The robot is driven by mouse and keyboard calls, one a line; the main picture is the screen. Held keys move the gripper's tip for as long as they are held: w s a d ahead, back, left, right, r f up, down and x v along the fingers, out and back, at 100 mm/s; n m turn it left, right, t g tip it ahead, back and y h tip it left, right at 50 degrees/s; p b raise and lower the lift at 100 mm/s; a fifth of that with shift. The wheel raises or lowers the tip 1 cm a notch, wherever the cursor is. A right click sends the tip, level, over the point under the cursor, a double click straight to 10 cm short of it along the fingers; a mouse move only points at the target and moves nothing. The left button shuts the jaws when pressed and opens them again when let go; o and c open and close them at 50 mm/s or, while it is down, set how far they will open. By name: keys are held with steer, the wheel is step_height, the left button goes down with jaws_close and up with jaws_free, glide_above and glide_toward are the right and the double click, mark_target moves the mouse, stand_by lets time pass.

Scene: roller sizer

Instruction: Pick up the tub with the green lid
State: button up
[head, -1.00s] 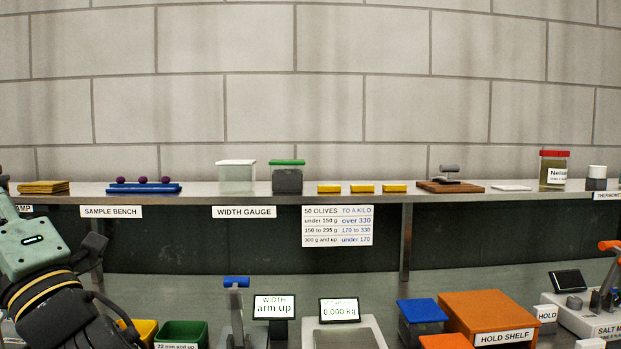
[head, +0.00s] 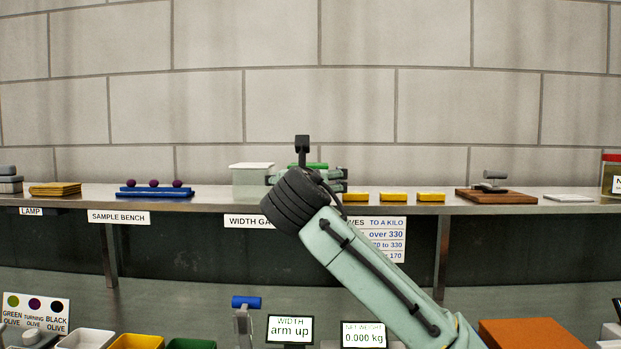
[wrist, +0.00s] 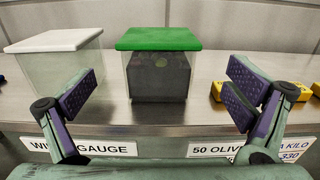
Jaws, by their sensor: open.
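The tub with the green lid (wrist: 158,75) stands upright on the steel shelf, its clear walls showing dark contents. In the wrist view it is straight ahead, centred between the fingers. My gripper (wrist: 160,92) is open and empty, one finger to each side of the tub and nearer the camera. In the head view my arm and wrist hide most of the tub; only a strip of its green lid (head: 308,165) shows. The fingers are mostly hidden there.
A clear tub with a white lid (wrist: 57,62) stands close on the left, near my left finger. Yellow blocks (wrist: 291,90) lie on the right. The shelf (wrist: 150,116) has labels on its front edge. A tiled wall is behind.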

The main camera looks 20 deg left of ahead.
steer(key=p+x, duration=0.2)
steer(key=x, duration=0.4)
steer(key=shift+r+p, duration=0.15)
steer(key=shift+p, duration=0.2)
steer(key=shift+w+a, duration=0.15)
steer(key=shift+w, duration=0.35)
steer(key=shift+c, duration=0.5)
steer(key=c, duration=1.2)
